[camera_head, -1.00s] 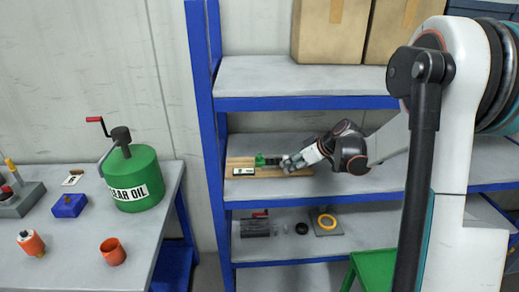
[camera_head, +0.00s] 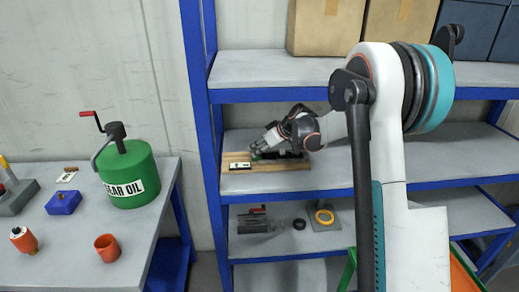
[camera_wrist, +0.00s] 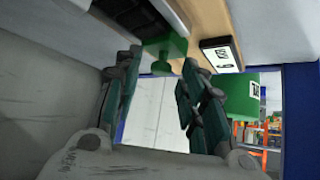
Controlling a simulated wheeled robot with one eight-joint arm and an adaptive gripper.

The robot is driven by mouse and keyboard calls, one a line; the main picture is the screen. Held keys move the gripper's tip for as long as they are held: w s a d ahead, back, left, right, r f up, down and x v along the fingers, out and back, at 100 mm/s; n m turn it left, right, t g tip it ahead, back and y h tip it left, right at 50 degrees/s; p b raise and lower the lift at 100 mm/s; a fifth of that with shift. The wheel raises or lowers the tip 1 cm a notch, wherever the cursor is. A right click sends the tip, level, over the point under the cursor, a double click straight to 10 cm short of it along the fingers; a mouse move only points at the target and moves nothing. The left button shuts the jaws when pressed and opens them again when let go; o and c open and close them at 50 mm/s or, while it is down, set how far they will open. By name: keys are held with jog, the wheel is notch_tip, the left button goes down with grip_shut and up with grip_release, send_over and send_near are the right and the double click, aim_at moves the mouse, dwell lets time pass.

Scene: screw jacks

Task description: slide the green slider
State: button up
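The green slider (camera_wrist: 168,46) with its knob sits on a dark rail (camera_wrist: 135,14) fixed to a wooden board (camera_wrist: 205,22). The board (camera_head: 228,159) lies on the middle shelf in the head view. My gripper (camera_wrist: 160,64) is open, with its fingertips on either side of the slider's knob in the wrist view. A gap shows between each finger and the slider; contact is not clear. In the head view my gripper (camera_head: 257,149) covers most of the slider and part of the rail.
A white display label (camera_wrist: 221,54) lies on the board close to the right finger. The blue shelf upright (camera_head: 208,130) stands left of the board. The green oil can (camera_head: 130,172) is on the left table. Boxes (camera_head: 325,25) stand on the upper shelf.

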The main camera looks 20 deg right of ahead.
aim_at(247, 161)
jog(key=shift+a, duration=0.1)
grip_shut()
jog(key=a, duration=0.2)
jog(key=w+a, duration=0.1)
jog(key=a, duration=0.1)
jog(key=shift+w+a, duration=0.15)
jog(key=shift+a, duration=0.15)
jog(key=shift+c, duration=0.6)
grip_release()
jog(key=shift+o, duration=0.6)
jog(key=shift+a, duration=0.15)
